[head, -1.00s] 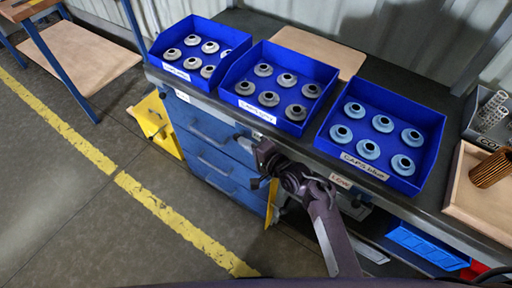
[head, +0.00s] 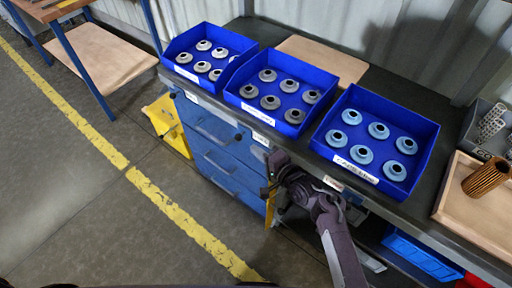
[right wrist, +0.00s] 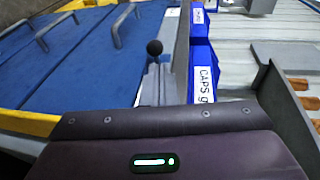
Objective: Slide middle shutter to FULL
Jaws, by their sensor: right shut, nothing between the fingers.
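My right gripper (head: 277,162) is at the front edge of the bench, just below and right of the middle white label (head: 262,139). Its jaws are shut and empty. A small dark knob (head: 238,136) shows at the bench front left of the gripper. I cannot tell which shutter either knob belongs to. The middle shutter's plate and position are not clear. My left gripper is out of view.
Three blue bins of caps stand on the bench: left (head: 189,75), middle (head: 236,100) and right (head: 318,139). Blue drawers (head: 215,160) are below the bench edge. A wooden tray (head: 450,206) with a pleated cartridge (head: 487,178) is at right. The floor at left is open.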

